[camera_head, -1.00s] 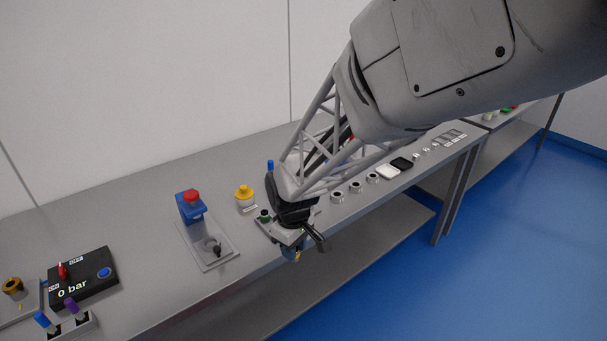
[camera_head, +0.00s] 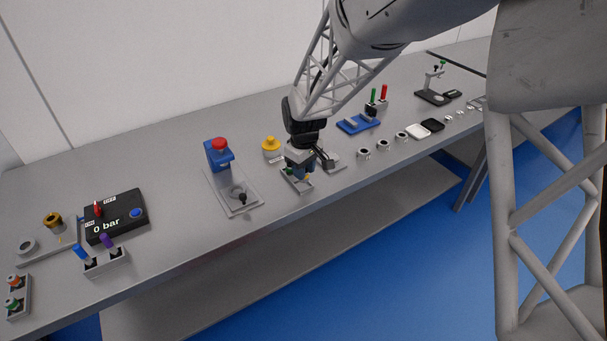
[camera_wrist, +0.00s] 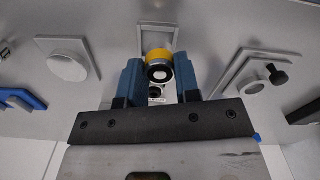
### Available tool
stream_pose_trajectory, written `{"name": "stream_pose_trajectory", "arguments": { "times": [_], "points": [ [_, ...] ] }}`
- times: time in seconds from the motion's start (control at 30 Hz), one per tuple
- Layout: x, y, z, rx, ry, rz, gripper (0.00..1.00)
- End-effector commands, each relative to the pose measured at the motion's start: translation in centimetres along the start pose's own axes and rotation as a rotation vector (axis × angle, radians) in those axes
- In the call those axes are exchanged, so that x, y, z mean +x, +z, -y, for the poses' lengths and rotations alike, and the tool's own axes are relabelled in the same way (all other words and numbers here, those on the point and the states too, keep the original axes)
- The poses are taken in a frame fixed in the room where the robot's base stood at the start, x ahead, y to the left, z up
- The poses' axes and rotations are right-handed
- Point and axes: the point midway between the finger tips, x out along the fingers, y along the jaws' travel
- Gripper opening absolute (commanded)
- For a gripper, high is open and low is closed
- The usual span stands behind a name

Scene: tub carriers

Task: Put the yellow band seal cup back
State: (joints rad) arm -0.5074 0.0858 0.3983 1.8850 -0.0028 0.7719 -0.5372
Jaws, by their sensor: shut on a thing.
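My gripper (camera_wrist: 158,66) is shut on the yellow band seal cup (camera_wrist: 158,54), which sits between its two blue fingers in the wrist view. The cup's dark round opening with a pale rim faces the camera. In the head view my gripper (camera_head: 302,174) points down at a small grey rack (camera_head: 298,187). A green-topped piece (camera_head: 289,171) shows at the rack's left side.
A blue press with a red knob (camera_head: 218,152) stands left of the rack on a grey plate. A yellow-capped pot (camera_head: 271,147) stands behind the rack. A grey plate (camera_head: 334,162) lies close on the right. Several metal rings follow along the front edge.

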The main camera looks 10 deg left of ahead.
Motion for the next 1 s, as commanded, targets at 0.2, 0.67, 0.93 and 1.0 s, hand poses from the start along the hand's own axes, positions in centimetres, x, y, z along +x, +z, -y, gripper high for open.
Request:
{"name": "stream_pose_trajectory", "arguments": {
  "times": [0.2,0.67,0.93,1.0],
  "points": [
    [0.1,-1.1,-0.7,0.0,0.0,-0.001,0.0],
    [0.8,-1.1,-0.6,0.0,-0.001,0.002,0.0],
    [3.3,-1.0,-0.6,0.0,-0.001,0.002,0.0],
    [3.6,-1.1,-0.6,0.0,0.0,0.001,0.0]
  ]
}}
